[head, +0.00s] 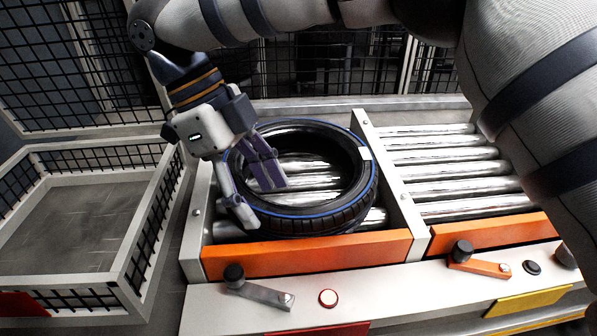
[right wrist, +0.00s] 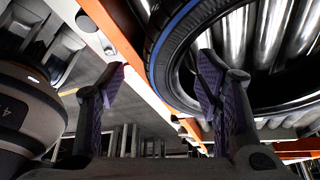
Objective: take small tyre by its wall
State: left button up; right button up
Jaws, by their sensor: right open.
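The small tyre (head: 325,220), black with blue rings, lies flat on the conveyor rollers. My right gripper (head: 262,200) is open at the tyre's left side, pointing down. One finger set is over the tyre's opening, the other by its outer left-front side. In the right wrist view the tyre wall (right wrist: 161,68) shows beyond the gap between the open fingers (right wrist: 158,85), nearer the right-hand finger. Contact cannot be made out. My left gripper is not in view.
A wire-mesh bin (head: 75,225) stands left of the conveyor. An orange front rail (head: 305,252) and a light divider (head: 385,180) bound the tyre's bay. The rollers (head: 450,170) right of the divider are empty. Levers and a red button (head: 328,297) line the front panel.

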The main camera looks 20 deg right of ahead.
aim_at(270, 205)
jog(key=x, duration=0.3)
jog(key=shift+d+f, duration=0.2)
jog(key=shift+d, duration=0.05)
jog(key=c, duration=1.3)
grip_shut()
jog(key=shift+r, duration=0.15)
